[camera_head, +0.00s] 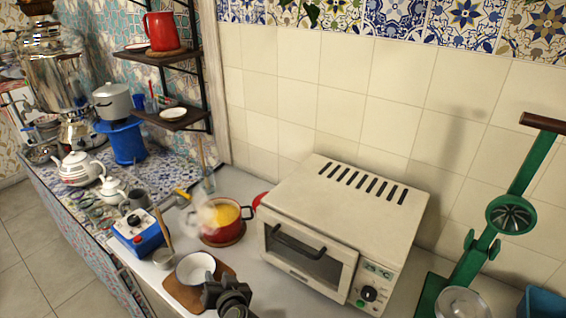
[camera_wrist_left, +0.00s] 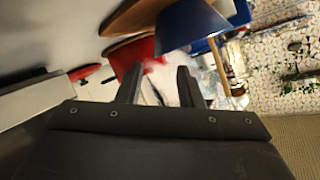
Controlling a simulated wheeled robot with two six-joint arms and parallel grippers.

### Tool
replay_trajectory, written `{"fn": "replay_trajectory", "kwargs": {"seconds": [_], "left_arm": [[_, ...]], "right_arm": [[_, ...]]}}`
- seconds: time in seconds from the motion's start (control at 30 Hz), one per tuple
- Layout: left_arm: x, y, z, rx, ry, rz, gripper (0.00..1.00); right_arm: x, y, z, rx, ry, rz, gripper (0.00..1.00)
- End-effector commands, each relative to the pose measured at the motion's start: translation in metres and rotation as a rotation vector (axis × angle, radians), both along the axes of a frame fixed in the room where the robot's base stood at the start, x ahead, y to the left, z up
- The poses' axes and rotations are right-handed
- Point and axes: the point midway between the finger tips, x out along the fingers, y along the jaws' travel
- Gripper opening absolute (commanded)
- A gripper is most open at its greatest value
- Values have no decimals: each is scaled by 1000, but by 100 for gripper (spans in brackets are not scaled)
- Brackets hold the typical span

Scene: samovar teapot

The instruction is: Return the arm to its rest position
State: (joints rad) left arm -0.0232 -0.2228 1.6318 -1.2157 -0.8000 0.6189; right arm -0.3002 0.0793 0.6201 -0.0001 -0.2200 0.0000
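My left gripper (camera_head: 228,294) is at the bottom centre of the head view, in front of the toaster oven and beside the wooden board. In the left wrist view its two fingers (camera_wrist_left: 160,78) stand apart with nothing held between them. A bowl with a white inside (camera_head: 196,270) rests on the wooden board (camera_head: 172,292), just left of the gripper. A blue bowl-like shape (camera_wrist_left: 192,26) shows beyond the fingers in the left wrist view. My right gripper is in neither view.
A white toaster oven (camera_head: 350,205) stands close to the right of the gripper. A red pot (camera_head: 226,238) with yellow contents steams behind the bowl. A blue box (camera_head: 140,234) is further left, and a green citrus press (camera_head: 490,238) stands at the far right.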

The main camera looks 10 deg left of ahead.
Motion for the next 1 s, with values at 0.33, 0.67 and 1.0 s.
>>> {"fn": "replay_trajectory", "kwargs": {"seconds": [0.33, 0.67, 1.0], "left_arm": [[-74, 52, -12, -117, 126, 122, 33], [-188, 69, -10, -348, 390, 89, 33], [-257, 41, 10, -483, 592, -100, 33]], "right_arm": [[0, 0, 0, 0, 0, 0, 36], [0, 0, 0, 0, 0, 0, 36], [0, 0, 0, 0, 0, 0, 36]]}}
